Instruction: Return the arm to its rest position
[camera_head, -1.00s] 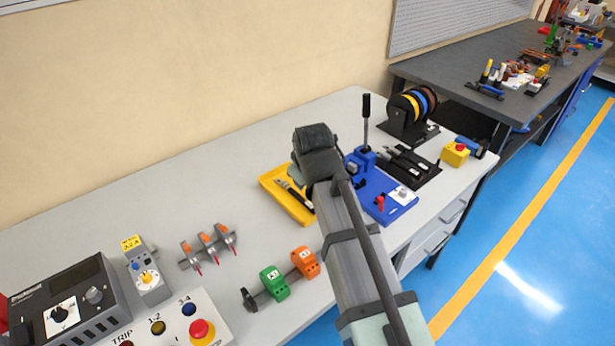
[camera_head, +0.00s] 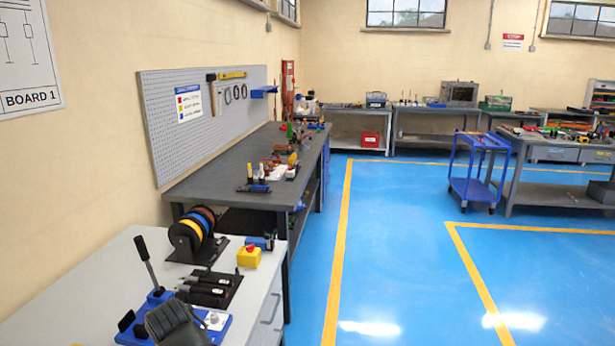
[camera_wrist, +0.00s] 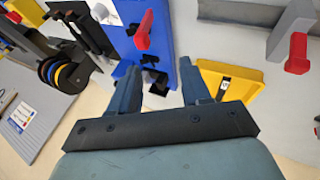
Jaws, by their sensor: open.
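My gripper (camera_wrist: 158,84) is open in the wrist view, with two dark fingers apart and nothing held between them. Beyond the fingers is the blue base of the bender (camera_wrist: 165,22), with a red handle on it. In the head view the blue bender (camera_head: 217,326) stands at the bottom left on the light bench, with its black lever (camera_head: 147,262) tilted up. A dark end part of my arm (camera_head: 178,325) covers part of the bender. The fingertips cannot be made out in the head view.
A spool rack (camera_head: 194,235), a black tool holder (camera_head: 210,290) and a yellow box with a red button (camera_head: 248,257) stand near the bender. A yellow tray (camera_wrist: 232,78) shows in the wrist view.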

